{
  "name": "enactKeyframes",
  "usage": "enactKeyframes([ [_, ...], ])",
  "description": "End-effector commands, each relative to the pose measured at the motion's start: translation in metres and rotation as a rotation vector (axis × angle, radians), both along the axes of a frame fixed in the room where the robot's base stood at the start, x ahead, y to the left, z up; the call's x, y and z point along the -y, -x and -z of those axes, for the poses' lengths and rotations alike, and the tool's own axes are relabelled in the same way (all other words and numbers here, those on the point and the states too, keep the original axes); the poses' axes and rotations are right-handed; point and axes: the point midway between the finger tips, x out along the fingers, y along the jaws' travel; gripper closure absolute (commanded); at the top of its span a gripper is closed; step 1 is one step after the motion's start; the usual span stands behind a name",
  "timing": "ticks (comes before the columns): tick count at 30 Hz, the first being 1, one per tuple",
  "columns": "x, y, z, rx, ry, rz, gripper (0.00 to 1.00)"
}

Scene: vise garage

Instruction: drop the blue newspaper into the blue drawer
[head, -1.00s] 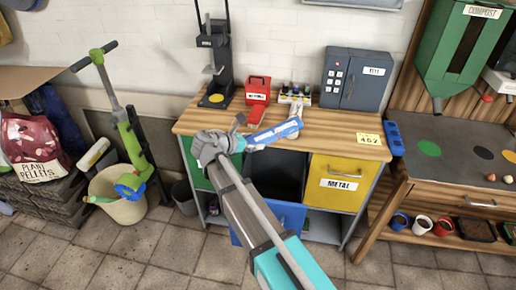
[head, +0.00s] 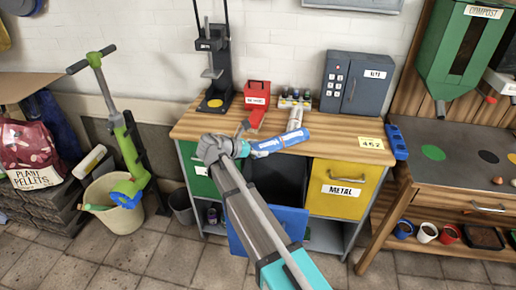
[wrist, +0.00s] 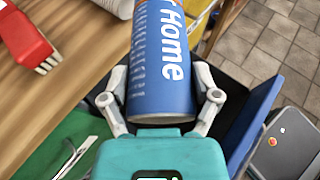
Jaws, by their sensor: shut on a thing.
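The blue newspaper (head: 280,141) is a rolled cylinder with a white band. In the wrist view it (wrist: 165,65) shows the word "Home". My gripper (wrist: 160,97) is shut on it near one end, with a finger on each side; in the head view the gripper (head: 245,148) is at the roll's left end. The roll is held above the bench's front edge, pointing right. The blue drawer (head: 288,222) is pulled open below, its dark inside (head: 270,178) partly hidden by my arm. In the wrist view its blue front (wrist: 262,118) lies right of and below the roll.
The wooden bench top (head: 330,128) holds a red box (head: 257,91), a grey safe (head: 357,82) and a black press (head: 214,70). A yellow metal drawer (head: 340,190) is shut at right. A green drawer (head: 196,168) is at left.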

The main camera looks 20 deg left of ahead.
Motion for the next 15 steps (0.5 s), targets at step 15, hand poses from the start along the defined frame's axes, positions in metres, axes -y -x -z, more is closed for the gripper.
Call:
enactKeyframes([
  [15,-0.001,0.001,0.036,0.0,0.001,-0.001,0.81],
])
